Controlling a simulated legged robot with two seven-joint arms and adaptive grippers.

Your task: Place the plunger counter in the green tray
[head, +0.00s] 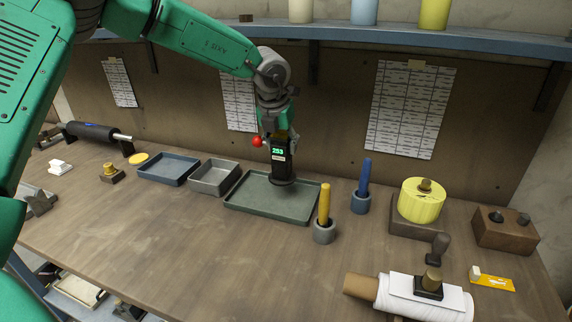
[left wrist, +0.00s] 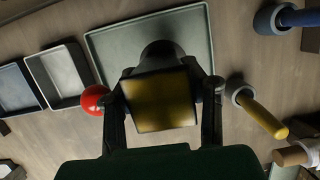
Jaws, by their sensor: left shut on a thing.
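The plunger counter (head: 279,158) is a black upright device with a lit green number display, a red ball at its side and a round dark base. My left gripper (head: 281,132) is shut on its upper part, coming from above. In the left wrist view the counter's yellowish top (left wrist: 160,100) sits between the two fingers, with the red ball (left wrist: 95,100) to the left. The counter's base is over the inside of the green tray (head: 262,211), near its back side. I cannot tell for sure whether the base touches the tray floor. My right gripper is not in view.
A grey tray (head: 215,178) and a blue tray (head: 168,168) stand left of the green one. Right of it are a yellow-handled tool (head: 324,206) and a blue-handled tool (head: 363,177) in round holders.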

